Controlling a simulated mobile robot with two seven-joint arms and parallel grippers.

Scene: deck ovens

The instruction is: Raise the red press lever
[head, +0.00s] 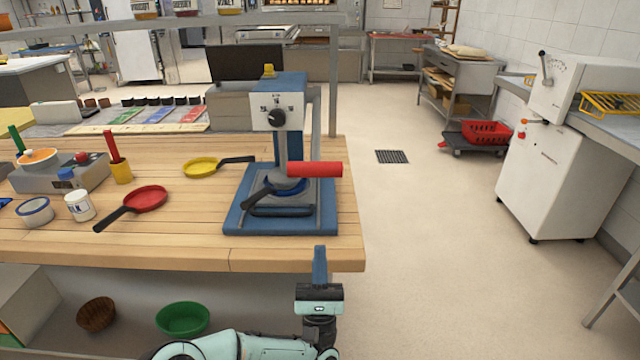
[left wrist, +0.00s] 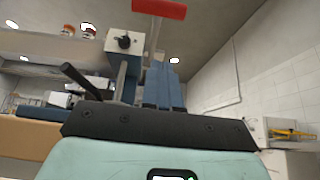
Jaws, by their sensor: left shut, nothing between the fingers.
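The press (head: 276,150) stands at the right end of the wooden table, with a blue base and column and a white head with a dark knob. Its red lever (head: 315,169) is a horizontal red grip, low and to the right of the column, just above the base. In the left wrist view the red lever (left wrist: 159,8) is at the top, above the fingers. My left gripper (head: 320,262) points up just beyond the table's front edge, below and apart from the lever. Its blue fingers (left wrist: 162,86) are together and empty. My right gripper is in neither view.
On the wooden table (head: 200,242) are a red pan (head: 145,199), a yellow pan (head: 202,167), a white jar (head: 79,205) and a small stove (head: 62,174). A green bowl (head: 182,318) sits on the shelf below.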

